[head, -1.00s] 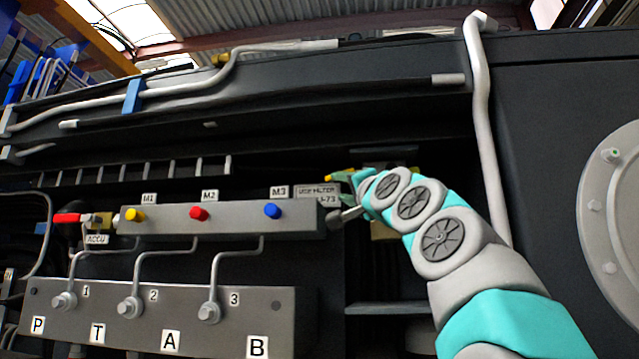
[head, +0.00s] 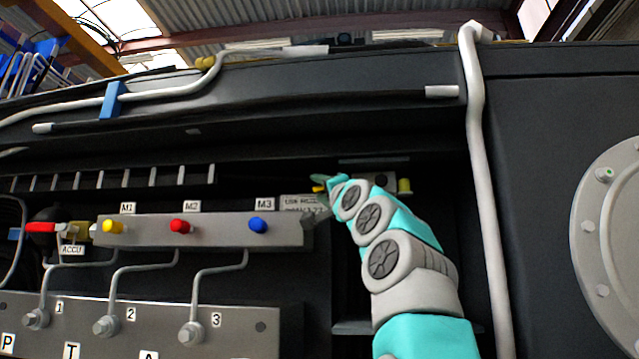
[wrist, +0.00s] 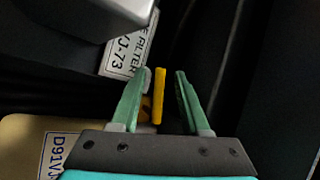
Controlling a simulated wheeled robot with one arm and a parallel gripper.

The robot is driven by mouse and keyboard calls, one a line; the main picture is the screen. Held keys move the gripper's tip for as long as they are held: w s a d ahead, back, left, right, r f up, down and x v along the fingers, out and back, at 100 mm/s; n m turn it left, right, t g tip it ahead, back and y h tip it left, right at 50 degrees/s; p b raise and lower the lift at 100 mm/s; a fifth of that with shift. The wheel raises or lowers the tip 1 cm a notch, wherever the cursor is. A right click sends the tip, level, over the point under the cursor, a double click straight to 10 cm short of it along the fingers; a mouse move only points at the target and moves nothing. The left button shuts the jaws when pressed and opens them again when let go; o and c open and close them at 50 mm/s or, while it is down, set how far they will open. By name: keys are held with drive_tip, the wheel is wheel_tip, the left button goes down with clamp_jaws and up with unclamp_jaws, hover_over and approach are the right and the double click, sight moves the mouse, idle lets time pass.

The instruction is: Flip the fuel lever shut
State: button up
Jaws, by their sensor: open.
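A small yellow lever (wrist: 158,97) stands between the two green fingers of my gripper (wrist: 165,76) in the wrist view, closer to the left finger. I take it for the fuel lever. My gripper is open, and a gap shows between the lever and the right finger. I cannot tell whether the left finger touches the lever. In the head view, a bit of the yellow lever (head: 318,189) shows beside my gripper (head: 325,180), at the dark recess right of the M3 label. The lever's base and pivot are mostly hidden.
A grey block with yellow, red and blue knobs (head: 190,230) lies left of my arm. A red-handled valve (head: 42,227) sits at the far left. A filter label (wrist: 128,52) and a tan block (wrist: 22,145) are near the fingers. A white vertical pipe (head: 483,180) stands right.

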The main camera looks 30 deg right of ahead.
drive_tip(key=shift+w+r, duration=0.2)
drive_tip(key=shift+w, duration=0.25)
clamp_jaws()
idle(0.5)
